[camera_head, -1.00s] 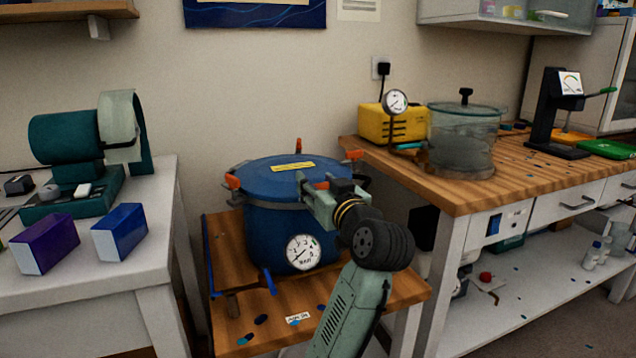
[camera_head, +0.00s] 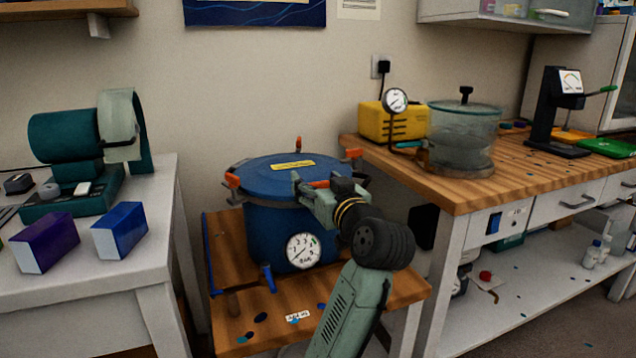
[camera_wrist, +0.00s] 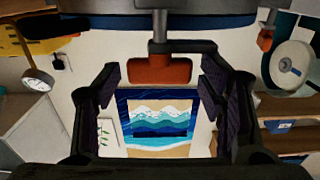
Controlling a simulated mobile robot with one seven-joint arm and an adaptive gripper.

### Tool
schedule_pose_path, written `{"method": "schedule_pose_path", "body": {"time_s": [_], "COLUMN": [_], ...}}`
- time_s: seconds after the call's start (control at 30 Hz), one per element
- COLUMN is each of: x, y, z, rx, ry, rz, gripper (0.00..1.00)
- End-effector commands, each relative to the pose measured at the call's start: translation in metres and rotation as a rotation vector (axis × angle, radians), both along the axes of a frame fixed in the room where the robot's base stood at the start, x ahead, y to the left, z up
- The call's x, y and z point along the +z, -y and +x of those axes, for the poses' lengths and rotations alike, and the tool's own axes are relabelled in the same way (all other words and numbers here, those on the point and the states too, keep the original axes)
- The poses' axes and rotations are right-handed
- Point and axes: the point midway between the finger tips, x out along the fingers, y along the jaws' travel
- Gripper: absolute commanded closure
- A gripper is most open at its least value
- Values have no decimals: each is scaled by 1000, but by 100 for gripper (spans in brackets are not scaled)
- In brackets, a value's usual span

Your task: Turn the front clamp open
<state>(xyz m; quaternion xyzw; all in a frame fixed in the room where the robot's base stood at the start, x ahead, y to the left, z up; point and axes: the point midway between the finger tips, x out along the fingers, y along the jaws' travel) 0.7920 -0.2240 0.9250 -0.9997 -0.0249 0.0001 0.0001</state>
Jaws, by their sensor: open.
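The blue pressure pot (camera_head: 270,222) stands on a low wooden stand, with its round lid on and several orange-handled clamps around the rim. The front clamp's orange handle (camera_head: 320,184) shows beside my gripper (camera_head: 308,190) at the lid's near right side. In the wrist view, the front clamp's handle (camera_wrist: 160,70) hangs from a dark metal bracket between the two fingers of my gripper (camera_wrist: 160,88). The fingers are wide apart, with a gap on each side of the handle. My gripper hides part of the near rim in the head view.
Another clamp handle (camera_head: 232,180) stands out at the pot's left rim, and one (camera_head: 354,153) at the right. A pressure gauge (camera_head: 303,251) faces forward on the pot. The wooden bench (camera_head: 490,193) with a clear chamber (camera_head: 463,138) is close on the right.

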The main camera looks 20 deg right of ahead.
Motion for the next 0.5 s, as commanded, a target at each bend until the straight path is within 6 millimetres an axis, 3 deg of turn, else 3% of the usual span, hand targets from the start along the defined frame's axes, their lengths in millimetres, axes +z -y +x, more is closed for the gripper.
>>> {"method": "schedule_pose_path", "body": {"time_s": [0.17,0.5], "x": [0,0], "y": [2,6], "z": [-22,-92], "rx": [-3,-5], "ry": [1,0], "rz": [-2,-2], "gripper": [37,37]}}
